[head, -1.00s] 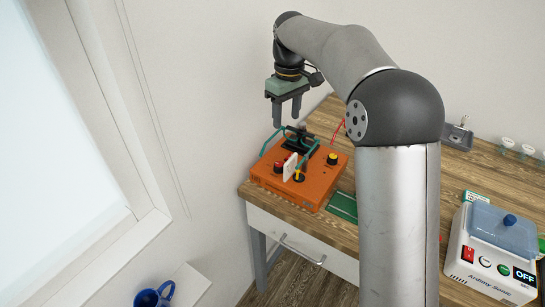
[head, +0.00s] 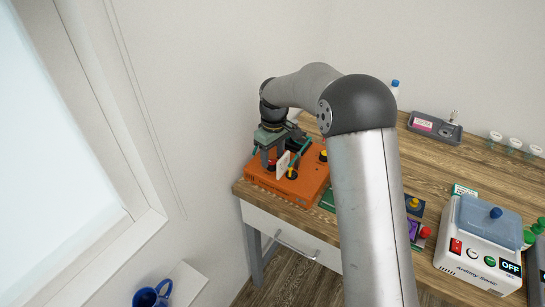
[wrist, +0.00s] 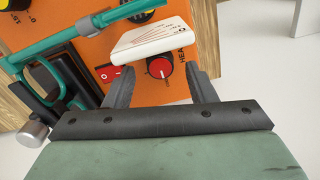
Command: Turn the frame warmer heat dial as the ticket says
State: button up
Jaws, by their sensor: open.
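The frame warmer is an orange box (head: 262,184) at the table's left corner in the head view. Its red heat dial (wrist: 160,69), with a white pointer line and a dark scale, shows in the wrist view beside partly hidden "HEA" lettering. My gripper (wrist: 160,85) is open and empty, its fingers on either side of the dial in that view; I cannot tell whether they touch it. In the head view my gripper (head: 272,163) is low over the box.
A teal glasses frame (wrist: 70,35) crosses the warmer beside my gripper. A white machine (head: 478,260) reading OFF stands at right.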

jog(key=shift+f, duration=0.95)
jog(key=shift+c, duration=0.3)
jog(key=c, duration=0.9)
jog(key=shift+m, duration=0.4)
jog(key=m+b, duration=0.2)
jog(key=m, duration=0.3)
jog(key=shift+m+b, duration=0.3)
jog(key=m+b, duration=0.1)
jog(key=m, duration=0.4)
jog(key=shift+m+t, duration=0.3)
jog(key=shift+m, duration=0.3)
